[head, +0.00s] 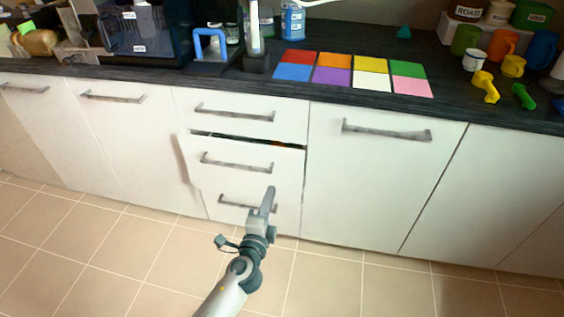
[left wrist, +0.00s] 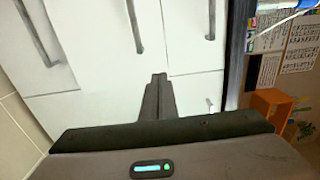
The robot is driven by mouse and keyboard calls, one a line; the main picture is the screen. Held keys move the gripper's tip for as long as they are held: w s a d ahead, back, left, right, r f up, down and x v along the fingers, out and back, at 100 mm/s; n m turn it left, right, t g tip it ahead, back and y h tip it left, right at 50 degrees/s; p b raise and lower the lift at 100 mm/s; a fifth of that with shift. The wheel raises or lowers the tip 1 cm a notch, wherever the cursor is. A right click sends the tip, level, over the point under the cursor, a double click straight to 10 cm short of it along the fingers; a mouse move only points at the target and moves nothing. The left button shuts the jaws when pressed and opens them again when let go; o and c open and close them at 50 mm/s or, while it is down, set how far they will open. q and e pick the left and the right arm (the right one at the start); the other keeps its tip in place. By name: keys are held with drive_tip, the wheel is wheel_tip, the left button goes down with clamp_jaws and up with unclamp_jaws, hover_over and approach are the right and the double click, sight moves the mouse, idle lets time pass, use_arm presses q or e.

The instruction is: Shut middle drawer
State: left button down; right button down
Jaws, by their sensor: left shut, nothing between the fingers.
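The middle drawer (head: 225,176) stands partly open in the stack of white drawers. A dark gap runs along its top edge, and its left side sticks out from the cabinet. Its grey bar handle (head: 237,163) is unobstructed in the head view. My left gripper (head: 268,200) is shut and empty in front of the drawer stack, overlapping the right end of the bottom drawer's handle (head: 235,202). In the left wrist view, the closed fingers (left wrist: 158,82) point at the white fronts; I cannot tell if they touch. My right gripper is not in view.
The top drawer (head: 285,128) above looks shut. White cabinet doors (head: 370,180) stand on both sides. The dark counter (head: 330,92) holds coloured squares, mugs and containers. The tiled floor (head: 120,250) in front is clear.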

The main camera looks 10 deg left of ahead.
use_arm(q)
drive_tip(key=shift+w, duration=0.1)
approach(283, 155)
drive_tip(key=w, duration=0.4)
drive_tip(key=shift+w+f, duration=0.1)
drive_tip(key=shift+w, duration=1.15)
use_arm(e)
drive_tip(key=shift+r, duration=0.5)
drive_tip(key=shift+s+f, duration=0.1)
